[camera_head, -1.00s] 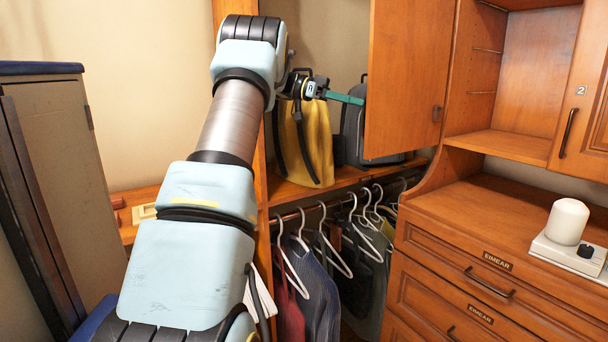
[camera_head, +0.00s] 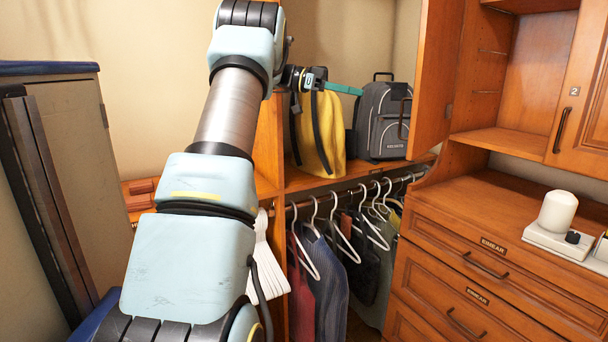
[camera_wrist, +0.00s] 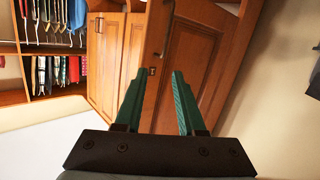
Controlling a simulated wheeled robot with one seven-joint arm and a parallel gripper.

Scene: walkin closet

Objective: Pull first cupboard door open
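The first cupboard door (camera_head: 432,75) is a brown wooden door standing well open, seen nearly edge-on, hinged to the cabinet on the right. Its dark bar handle (camera_head: 404,118) shows on the left face, in front of the backpack. My gripper (camera_head: 345,89) is to the left of the door, with a visible gap in the head view; its teal finger points right. In the wrist view my gripper (camera_wrist: 156,76) has its two teal fingers apart with nothing seen held. Wooden panels show beyond them; I cannot tell which is the first door.
A yellow bag (camera_head: 325,135) and a grey backpack (camera_head: 383,120) stand on the shelf behind the gripper. Clothes hang on a rail below. A door labelled 2 (camera_head: 580,95) is shut at the right. A white device (camera_head: 558,225) sits on the drawer top.

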